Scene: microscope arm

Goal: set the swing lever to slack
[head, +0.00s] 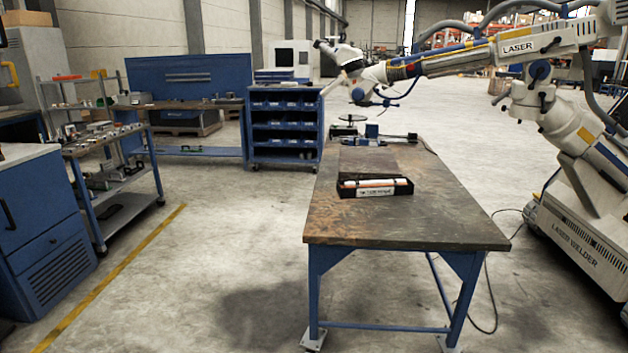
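A large white jointed arm marked LASER (517,47) reaches in from the right over the far end of the workbench. Its end carries a dark and white head (340,54) that looks like a microscope or welding optic. A blue joint and a dark cable hang just below the head. I cannot pick out the swing lever with certainty at this distance, nor tell its setting. Neither of my grippers shows in the head view.
Shelves (110,150) stand left. Floor before the bench is clear.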

